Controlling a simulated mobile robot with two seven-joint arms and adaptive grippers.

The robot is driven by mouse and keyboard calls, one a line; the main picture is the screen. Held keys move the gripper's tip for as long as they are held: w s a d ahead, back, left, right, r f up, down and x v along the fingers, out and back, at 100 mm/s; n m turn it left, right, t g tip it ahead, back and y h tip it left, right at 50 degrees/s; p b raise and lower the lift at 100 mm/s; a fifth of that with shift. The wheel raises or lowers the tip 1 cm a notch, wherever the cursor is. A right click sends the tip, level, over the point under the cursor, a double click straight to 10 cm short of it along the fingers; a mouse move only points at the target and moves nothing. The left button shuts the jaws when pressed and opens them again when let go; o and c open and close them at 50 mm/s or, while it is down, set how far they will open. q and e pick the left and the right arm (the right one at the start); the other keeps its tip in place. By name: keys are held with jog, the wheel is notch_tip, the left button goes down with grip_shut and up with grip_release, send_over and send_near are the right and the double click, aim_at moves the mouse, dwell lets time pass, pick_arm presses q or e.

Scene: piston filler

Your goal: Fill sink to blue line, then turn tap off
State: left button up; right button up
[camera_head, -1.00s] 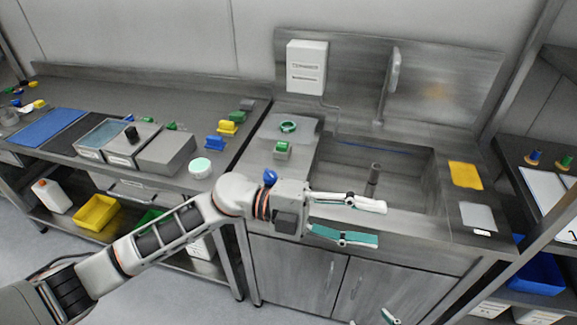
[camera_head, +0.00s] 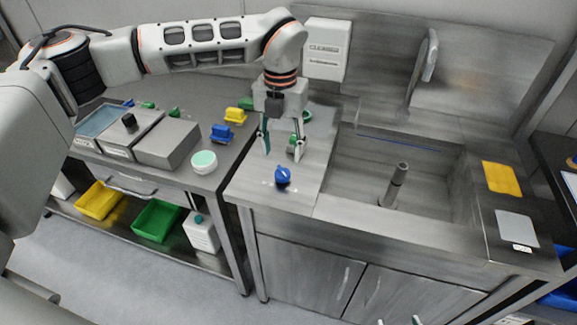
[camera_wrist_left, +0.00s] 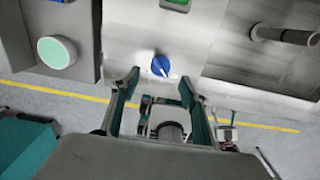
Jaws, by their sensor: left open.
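The sink (camera_head: 350,188) is a steel basin with a blue line (camera_head: 400,142) on its back wall. No water is discernible in it. The tap spout (camera_head: 424,62) stands at the back, and a dark upright pipe (camera_head: 397,184) is in the basin. A blue knob (camera_head: 283,176) with a white pointer is on the counter left of the sink; it also shows in the wrist view (camera_wrist_left: 161,67). My left gripper (camera_head: 281,150) points down, open and empty, above the counter near the blue knob, not touching it. My right gripper's fingertips (camera_head: 398,321) show apart at the bottom edge.
A green knob (camera_head: 294,138) is partly hidden behind my left gripper, with a green ring (camera_head: 307,115) behind it. A white box (camera_head: 326,49) hangs on the backsplash. A round green-topped tub (camera_head: 204,161) stands on the left bench. A yellow cloth (camera_head: 502,179) lies right of the sink.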

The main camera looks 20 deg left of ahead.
aim_at(283, 172)
pick_arm(q)
notch_tip(283, 172, down, 7)
jog(key=shift+f, duration=0.15)
dwell(0.4)
jog(key=shift+d, duration=0.1)
jog(key=c, duration=1.1)
